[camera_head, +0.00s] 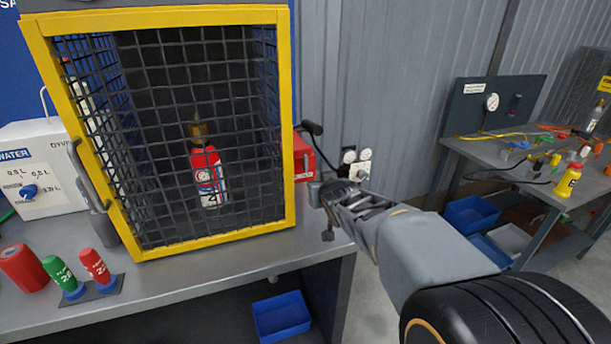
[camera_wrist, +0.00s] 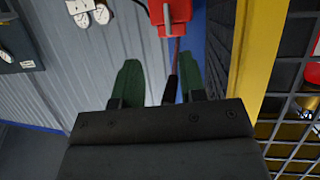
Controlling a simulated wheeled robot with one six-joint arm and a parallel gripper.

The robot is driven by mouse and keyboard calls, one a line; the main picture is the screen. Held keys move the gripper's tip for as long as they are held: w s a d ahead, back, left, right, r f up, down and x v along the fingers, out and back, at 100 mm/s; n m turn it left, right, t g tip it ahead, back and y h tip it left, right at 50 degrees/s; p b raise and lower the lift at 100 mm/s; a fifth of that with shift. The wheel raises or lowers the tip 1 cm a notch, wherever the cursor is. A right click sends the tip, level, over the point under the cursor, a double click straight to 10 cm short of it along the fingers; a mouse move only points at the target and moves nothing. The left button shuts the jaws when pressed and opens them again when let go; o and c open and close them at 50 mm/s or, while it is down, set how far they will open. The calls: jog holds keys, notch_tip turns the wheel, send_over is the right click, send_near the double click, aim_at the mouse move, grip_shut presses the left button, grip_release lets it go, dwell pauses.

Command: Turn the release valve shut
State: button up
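A red unit (camera_head: 303,158) sits at the right side of the yellow-framed cage, with a black lever (camera_head: 312,128) sticking out from it. It is likely the release valve, but no label is readable. In the wrist view the red unit (camera_wrist: 170,12) is at the top, with a grey bracket-like part on it. My gripper (camera_head: 326,192) is to the right of the cage, below the lever. Its green fingers (camera_wrist: 160,85) are apart. A dark rod (camera_wrist: 171,90) shows between them; I cannot tell whether it touches either finger.
The mesh cage (camera_head: 285,60) holds a red and white extinguisher (camera_head: 207,172). Its yellow edge (camera_wrist: 255,60) is close on the right in the wrist view. Round gauges (camera_head: 357,163) are on the wall. A grey bench (camera_head: 215,287) holds coloured cylinders; another bench stands at right.

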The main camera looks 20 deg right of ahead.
aim_at(307, 157)
jog(key=w+t+b, duration=0.1)
jog(key=w, duration=0.5)
jog(key=w+d+f+n+t+y+b, duration=0.1)
jog(key=w+t+b, duration=0.1)
jog(key=w, duration=0.5)
jog(key=w+d+t+y+b, duration=0.1)
jog(key=w+t, duration=0.1)
jog(key=w, duration=0.5)
jog(key=shift+w+d+f+n, duration=0.2)
jog(key=shift+d+f+n, duration=0.05)
jog(key=shift+f+n, duration=0.05)
grip_shut()
